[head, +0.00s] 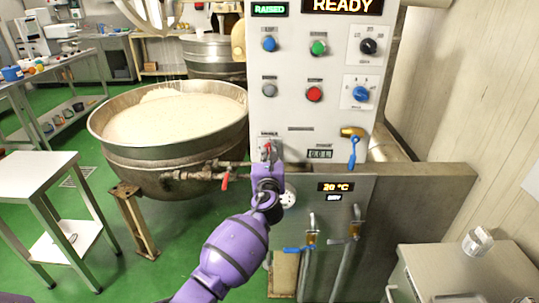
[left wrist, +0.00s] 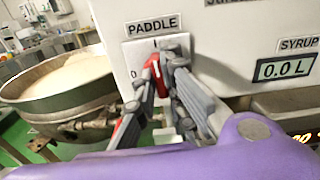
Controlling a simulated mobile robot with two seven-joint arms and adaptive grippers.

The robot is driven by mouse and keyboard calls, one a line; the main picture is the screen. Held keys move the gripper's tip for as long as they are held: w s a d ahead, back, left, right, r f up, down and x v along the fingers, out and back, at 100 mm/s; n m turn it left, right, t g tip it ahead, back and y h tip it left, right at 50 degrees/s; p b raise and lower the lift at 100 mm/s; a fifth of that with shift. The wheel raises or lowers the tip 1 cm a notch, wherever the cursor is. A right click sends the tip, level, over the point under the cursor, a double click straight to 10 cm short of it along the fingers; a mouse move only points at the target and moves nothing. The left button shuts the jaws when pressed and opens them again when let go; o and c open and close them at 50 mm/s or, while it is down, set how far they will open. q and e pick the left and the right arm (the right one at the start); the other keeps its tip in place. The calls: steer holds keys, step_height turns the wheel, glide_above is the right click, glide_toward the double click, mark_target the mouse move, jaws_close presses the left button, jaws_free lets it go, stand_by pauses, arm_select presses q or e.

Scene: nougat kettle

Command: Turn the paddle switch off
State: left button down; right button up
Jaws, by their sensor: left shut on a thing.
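The paddle switch (left wrist: 153,73) is a red handle on a white plate under the PADDLE label, with a 0 at lower left and an I at top. Its white line points roughly up toward the I. In the head view the switch (head: 265,148) is small, at the lower left of the white control panel. My left gripper (left wrist: 166,72) is shut on the red handle, one grey finger on either side, partly hiding it. In the head view my left gripper (head: 268,160) reaches up to the switch from below. My right gripper is not in view.
A large steel kettle (head: 122,150) of pale mass stands left of the control panel (head: 295,135). A red-handled valve (head: 226,178) and pipes run between them. A yellow tap with a blue handle (head: 352,147) is right of the switch. A white-topped table (head: 40,172) stands at left.

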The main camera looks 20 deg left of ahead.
arm_select(q)
steer(key=n+b, duration=0.3)
steer(key=n, duration=1.4)
steer(key=shift+f, duration=0.1)
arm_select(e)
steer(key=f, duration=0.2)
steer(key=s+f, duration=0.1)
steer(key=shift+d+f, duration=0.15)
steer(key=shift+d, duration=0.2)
arm_select(q)
steer(key=shift+n, duration=0.3)
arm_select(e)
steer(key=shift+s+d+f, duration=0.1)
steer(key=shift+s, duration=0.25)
arm_select(q)
steer(key=c, duration=1.8)
jaws_free()
